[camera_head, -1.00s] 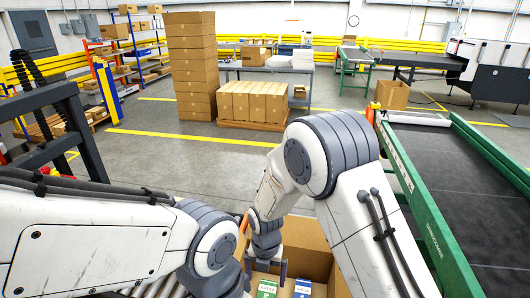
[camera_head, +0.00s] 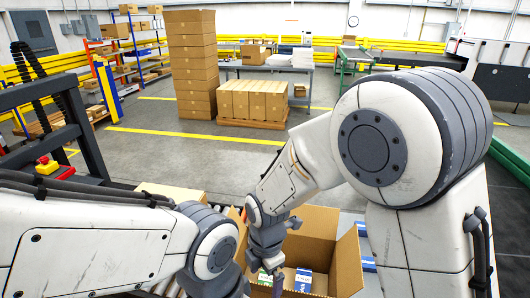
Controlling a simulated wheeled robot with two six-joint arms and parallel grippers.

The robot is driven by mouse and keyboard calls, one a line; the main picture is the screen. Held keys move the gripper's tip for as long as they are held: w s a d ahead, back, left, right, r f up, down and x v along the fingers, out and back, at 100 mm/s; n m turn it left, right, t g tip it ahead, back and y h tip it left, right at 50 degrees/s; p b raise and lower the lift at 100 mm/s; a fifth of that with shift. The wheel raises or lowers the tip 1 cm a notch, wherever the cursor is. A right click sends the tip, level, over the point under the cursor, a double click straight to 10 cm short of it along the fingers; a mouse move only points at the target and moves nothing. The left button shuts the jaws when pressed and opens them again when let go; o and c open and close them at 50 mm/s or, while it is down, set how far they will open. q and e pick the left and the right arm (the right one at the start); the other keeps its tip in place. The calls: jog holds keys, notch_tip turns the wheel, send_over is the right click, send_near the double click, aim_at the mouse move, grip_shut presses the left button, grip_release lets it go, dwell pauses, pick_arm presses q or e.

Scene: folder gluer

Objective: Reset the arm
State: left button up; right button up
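My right arm reaches in from the right, with its large elbow filling the right side of the head view. Its forearm slopes down to the left, and my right gripper (camera_head: 270,266) points down at the near left part of an open cardboard box (camera_head: 347,262). The gripper is small and dark, and the opening between its fingers is not clear. In the box are a blue-and-white carton (camera_head: 304,280) and a green-and-white carton (camera_head: 263,279), partly hidden by the gripper. My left arm comes in from the left. Its wrist runs off the bottom edge, and its fingers are not visible.
A tall stack of cardboard boxes (camera_head: 192,65) stands behind, beside a pallet of cartons (camera_head: 254,101). A red emergency button (camera_head: 43,160) on a yellow housing is at the left. Green conveyor framing (camera_head: 510,160) shows at the right. The floor between is open.

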jog(key=s+d+m+b, duration=0.2)
jog(key=s+m+b, duration=0.3)
jog(key=s+m, duration=0.3)
jog(key=s+d+f+m+b, duration=0.1)
jog(key=s+d+m+b, duration=0.2)
jog(key=s+m+b, duration=0.2)
jog(key=s+m, duration=0.2)
jog(key=m, duration=0.2)
jog(key=shift+s+f+y, duration=0.3)
jog(key=shift+s+y, duration=0.05)
jog(key=shift+y, duration=0.05)
